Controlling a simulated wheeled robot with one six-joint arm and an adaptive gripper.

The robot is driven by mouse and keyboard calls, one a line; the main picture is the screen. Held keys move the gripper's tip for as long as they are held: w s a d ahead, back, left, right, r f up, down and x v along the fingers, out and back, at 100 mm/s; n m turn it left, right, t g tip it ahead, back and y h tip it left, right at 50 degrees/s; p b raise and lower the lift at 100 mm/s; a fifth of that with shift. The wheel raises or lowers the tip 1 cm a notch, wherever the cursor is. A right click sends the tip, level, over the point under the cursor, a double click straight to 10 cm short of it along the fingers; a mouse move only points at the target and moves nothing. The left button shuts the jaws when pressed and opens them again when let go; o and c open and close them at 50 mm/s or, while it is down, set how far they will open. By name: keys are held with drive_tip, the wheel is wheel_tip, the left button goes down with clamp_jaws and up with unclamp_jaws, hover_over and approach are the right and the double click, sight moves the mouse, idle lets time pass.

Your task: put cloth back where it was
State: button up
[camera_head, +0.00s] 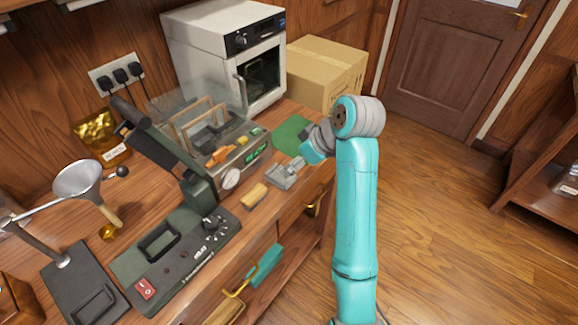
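A teal cloth-like piece (265,265) hangs at the front of the wooden counter, beside a brass handle. A flat green piece (291,132) lies on the counter near the oven; I cannot tell whether it is a cloth or a mat. My arm's wrist end (318,146) is over the counter's right edge, just right of the green piece and partly covering it. My gripper's fingers are not clear enough to tell whether they are open or shut, or hold anything. A small grey metal object (283,176) is below the wrist end, on the counter.
A white oven (225,45) and a cardboard box (325,70) stand at the back. A machine with a clear cover (215,150), a wooden block (255,195), a dark press base (175,255) and a metal funnel (78,182) crowd the counter. The floor (460,220) at right is clear.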

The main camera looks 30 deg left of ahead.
drive_tip(key=shift+v, duration=1.3)
drive_tip(key=s+d+f+m+t, duration=0.1)
drive_tip(key=d+f+m+t, duration=0.15)
drive_tip(key=d+f, duration=0.55)
drive_tip(key=s+d+f+m+t, duration=0.1)
drive_tip(key=d+f+m, duration=0.25)
drive_tip(key=f, duration=0.85)
drive_tip(key=s+d+f+m+t+h, duration=0.1)
drive_tip(key=s+d+f+m+t, duration=0.1)
drive_tip(key=s+d+f, duration=0.4)
drive_tip(key=s+d+f+m+t+h, duration=0.1)
drive_tip(key=s+d+f+m+t, duration=0.15)
drive_tip(key=s+d, duration=0.4)
drive_tip(key=s+d+r+m+t+h, duration=0.2)
drive_tip(key=s+d+r, duration=0.2)
drive_tip(key=s+d, duration=0.45)
drive_tip(key=s+d+r+m+t+h, duration=0.1)
drive_tip(key=s+d+r+m+t, duration=0.15)
drive_tip(key=s+d, duration=0.65)
drive_tip(key=s+a+r+m+t+h, duration=0.1)
drive_tip(key=s+r, duration=0.8)
drive_tip(key=shift+s+h, duration=0.3)
drive_tip(key=shift+s, duration=0.1)
